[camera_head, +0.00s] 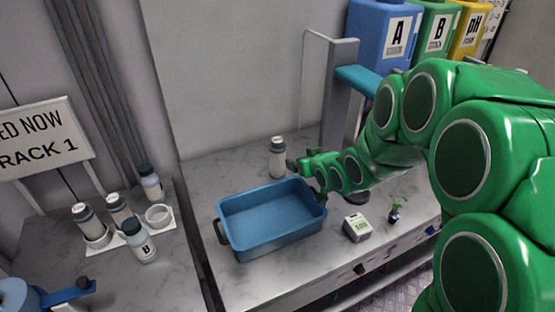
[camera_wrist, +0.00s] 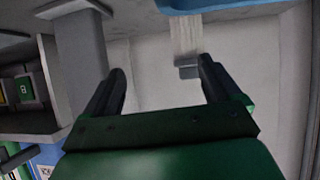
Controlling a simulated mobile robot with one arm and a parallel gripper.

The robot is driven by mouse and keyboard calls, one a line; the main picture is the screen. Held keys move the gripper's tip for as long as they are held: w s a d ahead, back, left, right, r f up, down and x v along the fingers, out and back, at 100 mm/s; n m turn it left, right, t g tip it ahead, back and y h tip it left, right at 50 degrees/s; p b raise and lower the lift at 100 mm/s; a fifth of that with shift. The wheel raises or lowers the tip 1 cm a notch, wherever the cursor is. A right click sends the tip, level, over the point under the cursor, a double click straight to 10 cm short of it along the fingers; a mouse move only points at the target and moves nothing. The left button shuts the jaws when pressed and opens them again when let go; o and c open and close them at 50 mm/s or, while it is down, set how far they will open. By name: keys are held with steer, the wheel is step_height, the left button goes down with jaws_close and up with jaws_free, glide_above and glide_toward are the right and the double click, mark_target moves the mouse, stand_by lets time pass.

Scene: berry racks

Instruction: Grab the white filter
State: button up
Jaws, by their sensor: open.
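No object is clearly marked as the white filter. A white cylinder with a dark cap (camera_head: 277,158) stands upright on the counter behind the blue bin; it may be the filter. My gripper (camera_head: 297,164) is just right of it in the head view, its tips close to its side; I cannot tell whether they touch. In the wrist view my gripper (camera_wrist: 161,70) is open, with nothing clearly held between the dark fingers. A pale ribbed piece (camera_wrist: 186,36) under a blue part shows beyond the right finger; I cannot tell what it is.
The blue bin (camera_head: 231,243) sits on the counter just in front of my gripper. A small labelled box (camera_head: 357,228) and a small plant (camera_head: 395,213) stand right of it. A white rack (camera_head: 166,222) with several bottles stands left. A grey post (camera_head: 338,95) rises behind.

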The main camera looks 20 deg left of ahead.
mark_target(281, 152)
steer(key=a, duration=0.2)
steer(key=a+y, duration=0.1)
steer(key=a, duration=0.1)
steer(key=a+n+y, duration=0.1)
steer(key=shift+w+a+f, duration=0.15)
steer(key=shift+a+f, duration=0.25)
steer(key=shift+x, duration=1.6)
steer(key=shift+w+a+f, duration=0.25)
steer(key=shift+w+a, duration=0.5)
steer(key=shift+w, duration=0.25)
steer(key=shift+x, duration=0.9)
steer(key=shift+c, duration=0.3)
steer(key=c, duration=1)
steer(key=shift+r, duration=0.1)
